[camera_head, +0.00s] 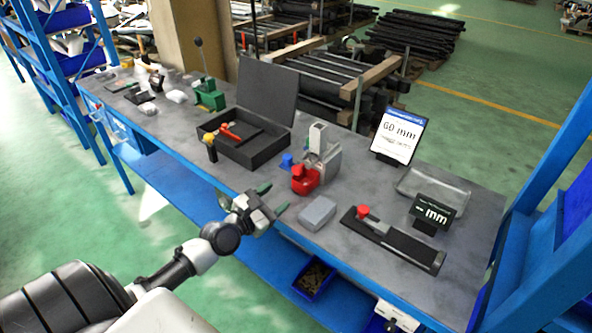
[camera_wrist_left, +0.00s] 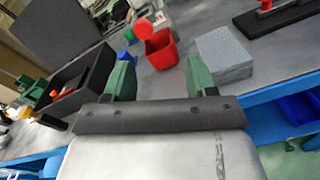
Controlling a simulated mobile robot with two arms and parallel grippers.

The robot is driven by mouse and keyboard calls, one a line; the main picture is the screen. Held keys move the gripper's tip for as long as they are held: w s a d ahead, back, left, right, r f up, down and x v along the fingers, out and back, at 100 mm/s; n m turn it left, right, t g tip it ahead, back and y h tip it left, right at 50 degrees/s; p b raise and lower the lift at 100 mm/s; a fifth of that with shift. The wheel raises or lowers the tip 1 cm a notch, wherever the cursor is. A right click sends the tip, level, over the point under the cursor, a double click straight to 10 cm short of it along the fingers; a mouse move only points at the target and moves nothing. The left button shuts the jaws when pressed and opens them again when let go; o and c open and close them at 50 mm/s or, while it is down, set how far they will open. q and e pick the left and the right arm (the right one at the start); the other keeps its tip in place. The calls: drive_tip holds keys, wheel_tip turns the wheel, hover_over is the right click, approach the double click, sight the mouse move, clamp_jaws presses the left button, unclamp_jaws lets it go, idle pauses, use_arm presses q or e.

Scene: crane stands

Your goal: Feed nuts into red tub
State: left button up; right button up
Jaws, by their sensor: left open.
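The red tub (camera_head: 304,184) stands on the grey workbench in front of a grey device. In the left wrist view the red tub (camera_wrist_left: 160,54) shows its open top, beyond and between my green fingertips. A red round part sits at its back left. My left gripper (camera_head: 274,198) is open and empty at the bench's front edge, left of and nearer than the tub, not touching it. A blue bin (camera_head: 313,278) below the bench top holds small brownish pieces; I cannot tell if they are nuts. My right gripper is out of view.
A grey block (camera_head: 318,213) lies right of the tub. An open black case (camera_head: 246,149) stands to the left, with a small blue piece (camera_head: 287,161) between it and the tub. A black rail with a red knob (camera_head: 363,211) and display signs (camera_head: 399,134) stand at the right.

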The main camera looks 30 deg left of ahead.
sight(295, 171)
use_arm(q)
drive_tip(key=w, duration=0.3)
drive_tip(key=w+n, duration=0.1)
drive_tip(key=w, duration=0.3)
drive_tip(key=w+r+n, duration=0.1)
drive_tip(key=w, duration=0.3)
drive_tip(key=shift+w+a+t+y+p, duration=0.15)
drive_tip(key=shift+a+t+y+p, duration=0.15)
drive_tip(key=shift+a+t, duration=0.1)
clamp_jaws()
